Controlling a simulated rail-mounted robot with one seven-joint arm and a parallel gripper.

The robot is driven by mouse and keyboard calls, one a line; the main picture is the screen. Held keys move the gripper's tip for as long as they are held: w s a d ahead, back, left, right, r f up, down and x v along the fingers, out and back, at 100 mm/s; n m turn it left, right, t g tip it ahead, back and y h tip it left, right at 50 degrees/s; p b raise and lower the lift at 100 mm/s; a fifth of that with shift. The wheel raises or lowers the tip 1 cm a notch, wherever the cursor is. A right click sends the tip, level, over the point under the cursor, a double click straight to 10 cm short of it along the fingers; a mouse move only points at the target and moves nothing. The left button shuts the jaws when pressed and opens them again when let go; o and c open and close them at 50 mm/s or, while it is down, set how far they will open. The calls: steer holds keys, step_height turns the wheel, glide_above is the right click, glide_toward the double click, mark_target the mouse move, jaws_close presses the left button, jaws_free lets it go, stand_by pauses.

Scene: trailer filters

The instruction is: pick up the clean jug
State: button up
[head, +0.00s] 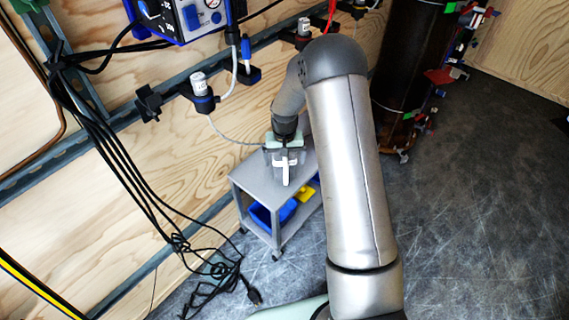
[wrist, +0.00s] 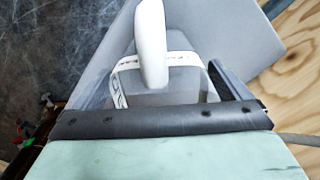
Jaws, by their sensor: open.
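The jug (head: 285,171) is a see-through vessel with a white handle. It is on the grey top of a small cart (head: 250,184). In the wrist view its white handle (wrist: 152,45) stands up at the top centre, with a pale printed band around the clear body. My gripper (head: 284,152) is over the jug, pointing down. In the wrist view my gripper (wrist: 162,73) is open, with one dark finger on each side of the jug body. I cannot tell whether the fingers touch it. The jug's lower part is mostly hidden.
A blue bin (head: 272,212) and a yellow item (head: 306,193) sit on the cart's lower shelf. Black cables (head: 120,150) hang along the wooden wall at left. A white-capped bottle (head: 199,84) is in a wall holder. A dark cylinder (head: 405,60) stands behind my arm. The floor at right is clear.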

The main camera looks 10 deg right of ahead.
steer(key=c, duration=1.1)
steer(key=shift+r, duration=0.1)
